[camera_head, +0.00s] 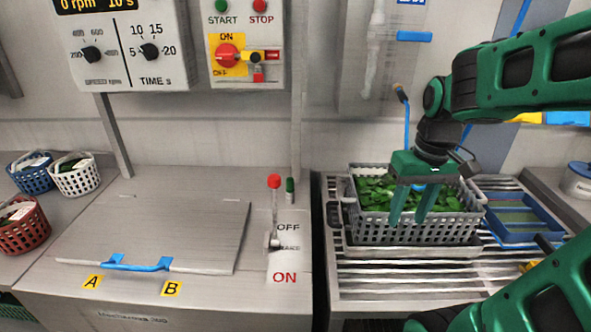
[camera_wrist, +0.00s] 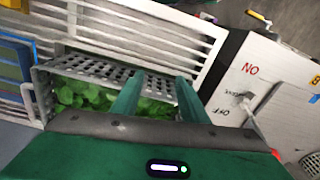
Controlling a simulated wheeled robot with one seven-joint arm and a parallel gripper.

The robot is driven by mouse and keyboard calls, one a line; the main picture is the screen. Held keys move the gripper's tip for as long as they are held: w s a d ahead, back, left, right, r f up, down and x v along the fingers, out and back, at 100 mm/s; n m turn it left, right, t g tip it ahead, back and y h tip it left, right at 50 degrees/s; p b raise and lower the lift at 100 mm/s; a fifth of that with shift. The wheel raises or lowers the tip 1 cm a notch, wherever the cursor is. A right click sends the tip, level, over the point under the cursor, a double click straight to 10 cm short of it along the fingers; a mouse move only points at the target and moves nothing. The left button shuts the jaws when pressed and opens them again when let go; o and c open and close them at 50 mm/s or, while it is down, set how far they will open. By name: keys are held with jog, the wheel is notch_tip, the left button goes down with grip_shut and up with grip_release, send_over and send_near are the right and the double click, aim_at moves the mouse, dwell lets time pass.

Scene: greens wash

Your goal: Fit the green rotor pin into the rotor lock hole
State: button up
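A small green upright pin (camera_head: 290,187) stands behind the red-knobbed lever, at the right rear of the steel cabinet top; it looks like the rotor pin. Its lower end is partly hidden, and I cannot tell what it stands in. I cannot make out the rotor lock hole in either view. My gripper (camera_head: 413,216) is over the grey basket of greens, right of the pin and well apart from it. Its two green fingers are spread with nothing held between them. The wrist view also shows the spread fingers (camera_wrist: 158,88) in front of the basket.
The grey basket (camera_head: 410,231) of leaves sits on a slatted rack (camera_head: 390,283). A lever with a red knob (camera_head: 274,182) stands beside the OFF/ON label. A closed lid (camera_head: 160,232) with a blue handle (camera_head: 135,264) lies left. A blue tray (camera_head: 520,234) sits right of the basket.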

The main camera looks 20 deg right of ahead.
jog(key=w+a+n+t+y, duration=0.15)
jog(key=w+n, duration=0.25)
jog(key=w, duration=0.4)
jog(key=w+a+n, duration=0.3)
jog(key=w, duration=0.5)
jog(key=n+y, duration=0.3)
jog(key=n, duration=0.4)
send_over(290, 179)
jog(key=s+d, duration=0.1)
jog(key=d, duration=0.1)
notch_tip(290, 179, down, 3)
jog(key=shift+r+t+h, duration=0.1)
jog(key=shift+t+h, duration=0.15)
jog(key=x, duration=1)
jog(key=shift+d, duration=0.1)
grip_shut()
jog(key=shift+r, duration=0.15)
